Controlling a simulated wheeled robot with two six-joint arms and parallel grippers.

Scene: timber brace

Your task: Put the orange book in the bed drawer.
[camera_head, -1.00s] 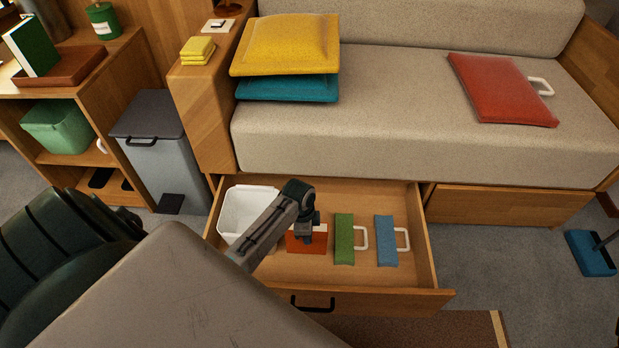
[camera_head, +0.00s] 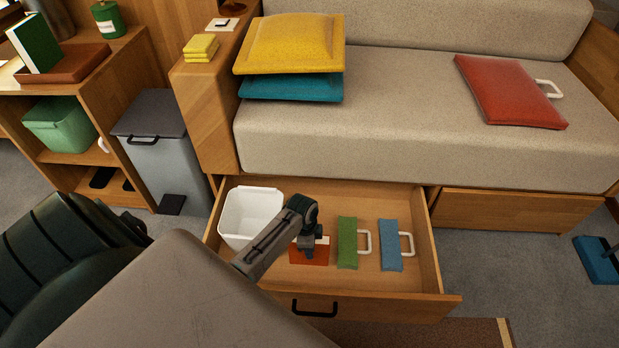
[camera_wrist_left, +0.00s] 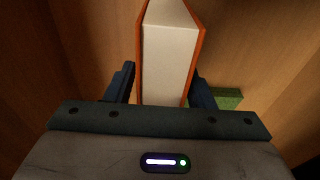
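The orange book (camera_head: 310,256) is upright inside the open bed drawer (camera_head: 375,284), with its pale page edges facing up. My left gripper (camera_head: 311,240) reaches down over it from the left. In the left wrist view, the orange book (camera_wrist_left: 168,55) is between the two fingers, which lie close against its covers. The gripper (camera_wrist_left: 164,90) looks shut on it. Whether the book's lower edge touches the drawer floor is hidden. My right gripper is not in view.
In the drawer, a white bin (camera_head: 250,215) stands left of the book. A green item (camera_head: 347,243) and a blue item (camera_head: 390,246) with white handles lie to its right. The drawer's front panel (camera_head: 350,304) is nearest me. A grey pedal bin (camera_head: 158,160) stands left of the bed.

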